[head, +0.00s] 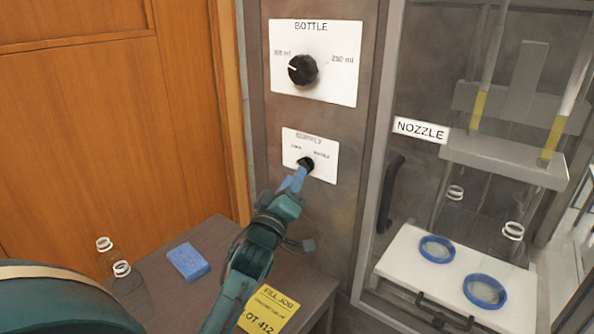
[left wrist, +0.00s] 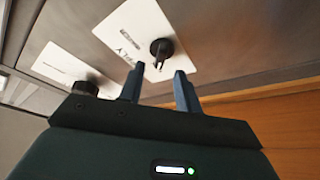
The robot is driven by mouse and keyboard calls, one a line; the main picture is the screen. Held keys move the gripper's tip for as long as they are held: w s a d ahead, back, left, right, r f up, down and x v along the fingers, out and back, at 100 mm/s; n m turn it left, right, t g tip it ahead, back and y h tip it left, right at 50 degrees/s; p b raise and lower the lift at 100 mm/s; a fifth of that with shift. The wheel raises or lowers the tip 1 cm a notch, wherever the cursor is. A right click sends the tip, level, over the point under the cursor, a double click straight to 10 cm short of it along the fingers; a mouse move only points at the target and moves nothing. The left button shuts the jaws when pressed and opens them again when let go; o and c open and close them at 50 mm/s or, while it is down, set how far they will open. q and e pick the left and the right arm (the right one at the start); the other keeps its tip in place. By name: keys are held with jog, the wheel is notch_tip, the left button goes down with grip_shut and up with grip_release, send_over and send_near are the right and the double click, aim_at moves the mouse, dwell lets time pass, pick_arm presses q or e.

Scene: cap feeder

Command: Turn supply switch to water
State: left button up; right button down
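The supply switch (head: 306,162) is a small black knob on a white plate (head: 323,149) marked SUPPLY, on the grey machine front. Its two small position labels are too blurred to read surely, and its pointing direction is unclear. My left gripper (head: 296,175) reaches up to it from below, with blue fingers partly covering the knob's lower left. In the left wrist view, the fingers (left wrist: 160,70) are apart, with the knob (left wrist: 161,48) just beyond the gap between their tips. I see no clear contact. My right gripper is not in view.
The bottle knob (head: 302,69) sits above on its own plate. A door handle (head: 391,193) stands out at right, beside the nozzle cabinet.

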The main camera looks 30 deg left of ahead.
aim_at(304, 166)
pick_arm(q)
jog(key=shift+x, duration=1.55)
grip_shut()
